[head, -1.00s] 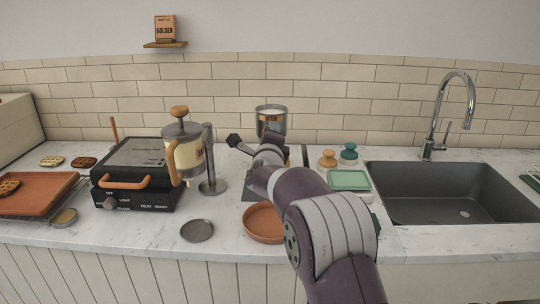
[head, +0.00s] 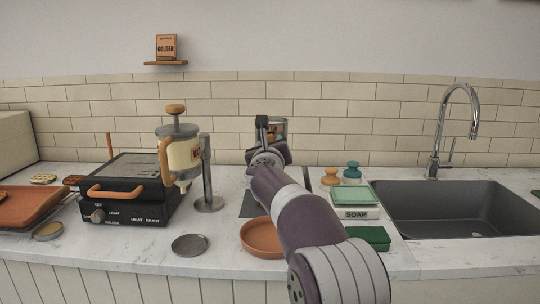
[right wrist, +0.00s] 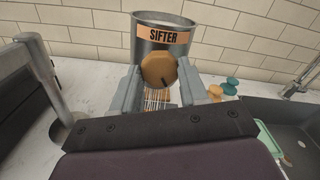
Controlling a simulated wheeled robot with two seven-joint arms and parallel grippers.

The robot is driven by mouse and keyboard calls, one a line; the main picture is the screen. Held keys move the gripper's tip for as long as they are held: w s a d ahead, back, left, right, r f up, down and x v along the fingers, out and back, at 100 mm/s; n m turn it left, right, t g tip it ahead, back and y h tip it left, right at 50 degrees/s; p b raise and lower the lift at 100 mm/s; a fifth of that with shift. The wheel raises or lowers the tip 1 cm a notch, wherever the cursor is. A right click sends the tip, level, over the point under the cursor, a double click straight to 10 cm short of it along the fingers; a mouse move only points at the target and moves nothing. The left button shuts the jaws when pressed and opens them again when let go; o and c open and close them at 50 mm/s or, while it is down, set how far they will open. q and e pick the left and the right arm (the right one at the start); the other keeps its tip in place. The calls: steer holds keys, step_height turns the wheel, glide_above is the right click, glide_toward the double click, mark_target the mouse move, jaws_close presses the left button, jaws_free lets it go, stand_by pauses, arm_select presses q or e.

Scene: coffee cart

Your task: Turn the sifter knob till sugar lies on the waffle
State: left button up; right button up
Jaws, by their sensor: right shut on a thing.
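The sifter (right wrist: 163,36) is a grey metal can with an orange label. In the head view the sifter (head: 281,127) is partly hidden behind my right wrist. Its round orange-tan knob (right wrist: 158,70) faces me, with a dark mark on its face. My right gripper (right wrist: 159,78) is shut on the knob, one finger on each side. Below the knob, a brown waffle-like thing (right wrist: 160,97) shows between the fingers, with thin white streaks over it. I cannot tell for sure whether the streaks are falling sugar. My left gripper is not in view.
A black waffle maker (head: 130,190) and a batter dispenser (head: 182,150) on a stand are left of my arm. A terracotta dish (head: 262,238) and a grey lid-like disc (head: 189,245) lie in front.

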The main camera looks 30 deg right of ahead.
steer(key=shift+w+f+m+b, duration=0.15)
steer(key=shift+m+b, duration=0.3)
steer(key=shift+m, duration=0.5)
steer(key=shift+s+f+m+b, duration=0.1)
steer(key=shift+f+m+b, duration=0.25)
steer(key=shift+m, duration=0.6)
steer(key=shift+r, duration=0.15)
steer(key=o, duration=1.1)
steer(key=shift+c, duration=0.2)
steer(key=shift+r, duration=0.2)
steer(key=b+v, duration=0.2)
steer(key=v, duration=1)
steer(key=shift+s+a, duration=0.25)
steer(key=shift+s, duration=0.05)
